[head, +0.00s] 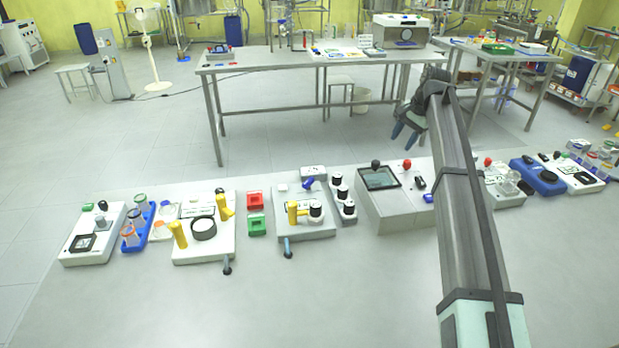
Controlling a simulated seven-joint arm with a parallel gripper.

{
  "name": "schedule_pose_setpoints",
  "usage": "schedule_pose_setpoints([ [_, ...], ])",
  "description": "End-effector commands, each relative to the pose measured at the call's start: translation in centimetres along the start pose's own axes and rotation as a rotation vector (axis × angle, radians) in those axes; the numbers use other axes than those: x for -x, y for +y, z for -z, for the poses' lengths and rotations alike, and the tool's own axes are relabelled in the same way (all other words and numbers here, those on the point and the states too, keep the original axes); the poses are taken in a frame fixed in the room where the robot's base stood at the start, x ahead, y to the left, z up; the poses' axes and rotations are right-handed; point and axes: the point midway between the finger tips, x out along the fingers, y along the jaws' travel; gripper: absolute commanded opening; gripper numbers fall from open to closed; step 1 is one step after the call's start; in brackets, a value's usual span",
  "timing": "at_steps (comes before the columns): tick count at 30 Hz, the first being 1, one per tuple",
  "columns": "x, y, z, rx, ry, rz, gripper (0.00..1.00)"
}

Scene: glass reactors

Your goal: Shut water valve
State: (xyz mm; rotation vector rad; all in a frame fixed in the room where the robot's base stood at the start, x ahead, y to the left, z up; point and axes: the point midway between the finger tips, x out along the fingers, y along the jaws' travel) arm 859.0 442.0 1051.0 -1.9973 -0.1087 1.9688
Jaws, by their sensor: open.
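No part is readably marked as the water valve in the head view. One white board (322,226) in the row at the front carries a small blue lever (307,183), a yellow upright handle (292,213) and black-topped round pieces. Another white board (190,250) to its left carries yellow handles (178,234) and a black-rimmed round piece (203,228). My gripper (405,134) is open and empty, its bluish fingers apart, pointing down. It appears above and beyond the row, to the right of both boards, touching none of them.
A grey box with a dark screen (380,178) lies between the lever board and my arm. Red (255,200) and green (257,225) trays sit between the two boards. My forearm hides part of the row's right side. The front bench surface (340,310) is bare.

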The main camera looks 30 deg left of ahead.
Motion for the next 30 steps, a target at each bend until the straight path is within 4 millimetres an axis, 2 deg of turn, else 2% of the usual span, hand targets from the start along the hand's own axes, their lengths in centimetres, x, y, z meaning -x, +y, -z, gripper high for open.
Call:
schedule_pose_setpoints([
  [1,-0.5,-2.0,-1.9,0.022,-0.008,-0.022,0.47],
  [3,-1.0,-4.3,-4.5,0.043,-0.016,-0.057,0.47],
  [9,-2.3,-10.3,-12.0,0.105,-0.026,-0.154,0.47],
  [16,-3.1,-15.2,-19.7,0.159,-0.023,-0.245,0.47],
  [21,-3.4,-16.9,-22.8,0.178,-0.017,-0.282,0.47],
  [26,-3.7,-17.2,-23.7,0.183,-0.014,-0.293,0.47],
  [30,-5.0,-16.8,-23.7,0.183,-0.014,-0.293,0.47],
])
